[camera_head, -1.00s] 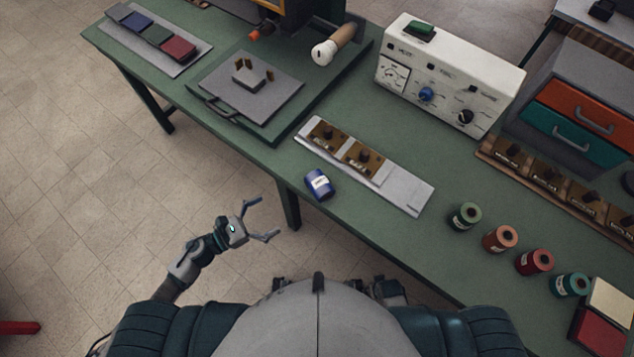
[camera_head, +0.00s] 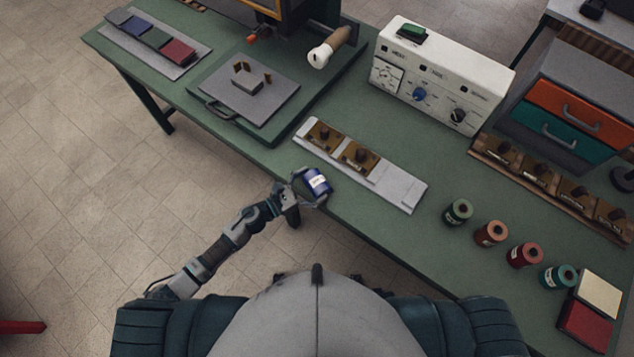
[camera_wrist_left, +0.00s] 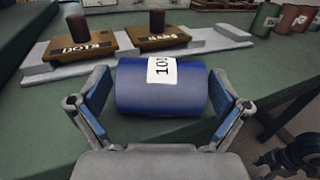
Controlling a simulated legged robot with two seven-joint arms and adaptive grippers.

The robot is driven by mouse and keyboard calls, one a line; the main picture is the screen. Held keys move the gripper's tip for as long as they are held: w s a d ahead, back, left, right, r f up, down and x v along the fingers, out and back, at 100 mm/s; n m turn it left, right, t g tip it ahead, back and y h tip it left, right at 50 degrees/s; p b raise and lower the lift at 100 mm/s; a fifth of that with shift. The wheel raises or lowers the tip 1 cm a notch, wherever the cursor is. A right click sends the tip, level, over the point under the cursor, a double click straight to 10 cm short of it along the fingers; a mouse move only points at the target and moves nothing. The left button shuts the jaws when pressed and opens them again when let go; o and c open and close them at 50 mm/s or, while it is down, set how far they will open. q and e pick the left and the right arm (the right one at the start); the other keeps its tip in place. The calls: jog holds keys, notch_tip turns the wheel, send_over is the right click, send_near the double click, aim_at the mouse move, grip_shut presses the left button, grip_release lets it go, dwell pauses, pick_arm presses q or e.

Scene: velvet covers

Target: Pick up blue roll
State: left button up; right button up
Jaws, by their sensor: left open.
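The blue roll (camera_head: 317,182) lies on its side near the front edge of the green table, with a white label. In the left wrist view the blue roll (camera_wrist_left: 160,87) fills the space between my open fingers, its label reading "10" and more that I cannot make out. My left gripper (camera_head: 309,187) is open around the roll, one finger on either side. In the left wrist view my left gripper (camera_wrist_left: 160,108) has blue finger pads beside the roll's ends; whether they touch it I cannot tell.
A grey plate (camera_head: 398,189) with two brown blocks lies just behind the roll. Green (camera_head: 458,212), orange (camera_head: 490,233), red (camera_head: 525,255) and teal (camera_head: 558,277) rolls stand to the right. A white control box (camera_head: 440,75) stands at the back. The table's front edge runs beneath my left gripper.

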aim_at(317, 184)
pick_arm(q)
jog(key=shift+w+d, duration=0.3)
jog(key=shift+d, duration=0.25)
pick_arm(e)
jog(key=shift+s+d+f, duration=0.1)
jog(key=shift+s+f, duration=0.05)
jog(key=shift+s, duration=0.05)
pick_arm(q)
jog(key=shift+c, duration=0.3)
jog(key=shift+a, duration=0.1)
jog(key=c, duration=1.1)
jog(key=shift+r, duration=0.6)
notch_tip(317, 184, up, 2)
jog(key=shift+r+p, duration=0.1)
jog(key=shift+p, duration=0.45)
jog(key=shift+s+r, duration=0.1)
jog(key=shift+s, duration=0.65)
jog(key=shift+s+r+b, duration=0.2)
jog(key=shift+s+r, duration=0.05)
jog(key=shift+s, duration=2.2)
jog(key=shift+s+r+b, duration=0.15)
jog(key=shift+s+r, duration=0.05)
jog(key=shift+s, duration=2.25)
jog(key=shift+s+r+b, duration=0.2)
jog(key=shift+s+r, duration=0.05)
jog(key=shift+s, duration=2.2)
pick_arm(e)
jog(key=shift+w, duration=0.2)
